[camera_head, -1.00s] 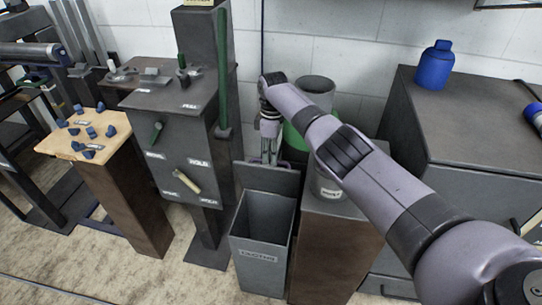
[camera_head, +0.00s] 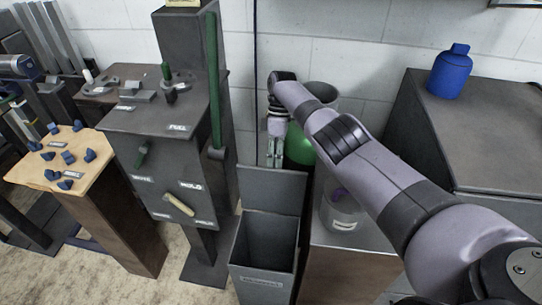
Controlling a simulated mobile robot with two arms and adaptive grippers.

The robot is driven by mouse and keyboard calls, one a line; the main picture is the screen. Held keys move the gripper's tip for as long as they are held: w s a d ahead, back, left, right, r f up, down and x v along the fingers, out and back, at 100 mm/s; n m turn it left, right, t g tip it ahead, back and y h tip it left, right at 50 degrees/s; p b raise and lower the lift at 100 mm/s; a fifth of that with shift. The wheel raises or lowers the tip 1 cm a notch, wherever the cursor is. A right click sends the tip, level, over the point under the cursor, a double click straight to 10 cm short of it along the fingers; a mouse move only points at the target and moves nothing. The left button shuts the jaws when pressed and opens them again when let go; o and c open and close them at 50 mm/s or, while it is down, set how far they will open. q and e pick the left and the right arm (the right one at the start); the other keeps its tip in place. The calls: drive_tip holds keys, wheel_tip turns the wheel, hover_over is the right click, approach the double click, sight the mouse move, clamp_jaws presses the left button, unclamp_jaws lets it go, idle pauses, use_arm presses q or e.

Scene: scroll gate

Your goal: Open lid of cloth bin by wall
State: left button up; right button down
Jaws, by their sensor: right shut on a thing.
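The cloth bin (camera_head: 262,257) is a tall grey open-topped box at the bottom centre, with a small label on its front that I cannot read. Its lid (camera_head: 272,191) is a flat dark grey panel standing up along the bin's back edge, so the bin's dark inside shows. My right gripper (camera_head: 274,160) reaches down behind the lid's top edge and is shut on the lid. The fingertips are partly hidden there. My left gripper is not in view.
A green-and-grey round container (camera_head: 303,145) stands behind my right arm. A small pot (camera_head: 342,212) sits on a pedestal right of the bin. A dark post with a control box (camera_head: 160,120) stands close left. A blue bottle (camera_head: 449,70) tops the right cabinet.

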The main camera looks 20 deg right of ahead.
drive_tip(key=shift+s+a+f+g, duration=0.15)
drive_tip(key=shift+s+f, duration=0.05)
drive_tip(key=shift+f, duration=0.3)
drive_tip(key=shift+s+a+f+g, duration=0.1)
drive_tip(key=shift+s+f+g, duration=0.1)
drive_tip(key=shift+f, duration=0.25)
drive_tip(key=c, duration=2.1)
unclamp_jaws()
drive_tip(key=shift+c, duration=0.2)
drive_tip(key=shift+o, duration=1.3)
drive_tip(key=shift+w+a+f, duration=0.1)
drive_tip(key=shift+w+f, duration=0.1)
drive_tip(key=shift+w, duration=0.1)
drive_tip(key=shift+o, duration=0.8)
drive_tip(key=shift+r, duration=0.1)
drive_tip(key=shift+o, duration=0.3)
drive_tip(key=shift+s+r, duration=0.1)
drive_tip(key=shift+r, duration=0.15)
drive_tip(key=shift+d, duration=0.2)
